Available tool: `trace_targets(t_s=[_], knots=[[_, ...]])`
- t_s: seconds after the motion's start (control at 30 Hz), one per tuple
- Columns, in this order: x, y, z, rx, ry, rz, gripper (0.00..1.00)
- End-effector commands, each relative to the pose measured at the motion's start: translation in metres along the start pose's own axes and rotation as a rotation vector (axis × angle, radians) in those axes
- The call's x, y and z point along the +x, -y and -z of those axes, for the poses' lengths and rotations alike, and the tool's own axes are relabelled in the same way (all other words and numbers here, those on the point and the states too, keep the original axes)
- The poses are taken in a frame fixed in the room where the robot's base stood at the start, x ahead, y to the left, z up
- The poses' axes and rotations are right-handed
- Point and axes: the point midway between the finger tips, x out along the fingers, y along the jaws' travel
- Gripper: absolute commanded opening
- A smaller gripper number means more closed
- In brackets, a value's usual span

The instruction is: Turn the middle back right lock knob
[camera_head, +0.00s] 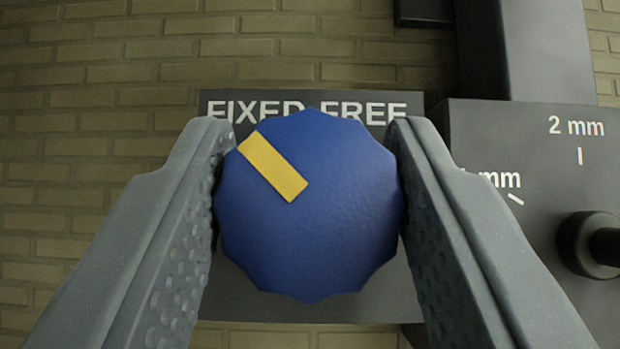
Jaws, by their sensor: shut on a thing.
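A blue faceted lock knob (310,230) fills the middle of the view. A yellow mark on its face runs from near the centre to the upper left edge, toward the word FIXED. My gripper (310,190) is shut on the knob, one grey finger on its left side and one on its right. Behind the knob is a dark plate (350,312) with the words FIXED and FREE along its top. The knob hides the plate's middle and the lower part of the lettering.
At the right stands a dark panel (530,130) with "2 mm" and a partly hidden second mm label. A black round knob (590,245) sticks out of it. A dark upright block (550,50) rises above it. A brick wall (90,130) lies behind.

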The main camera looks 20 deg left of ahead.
Motion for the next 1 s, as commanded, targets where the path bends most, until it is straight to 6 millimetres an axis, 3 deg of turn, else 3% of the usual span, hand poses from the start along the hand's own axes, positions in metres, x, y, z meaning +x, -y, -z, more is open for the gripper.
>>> trace_targets(t_s=[0.03,0.07,0.13,0.43,0.57,1.0], knots=[[0.001,-0.001,0.002,-0.002,-0.003,-0.001,0.16],[0.001,-0.001,0.002,-0.002,-0.003,-0.001,0.42],[0.001,-0.001,0.002,-0.002,-0.003,-0.001,0.61],[-0.001,0.000,0.001,-0.001,-0.001,0.000,0.61],[-0.010,-0.001,0.002,0.000,-0.001,-0.001,0.61],[-0.096,0.000,0.002,0.005,0.001,-0.002,0.61]])
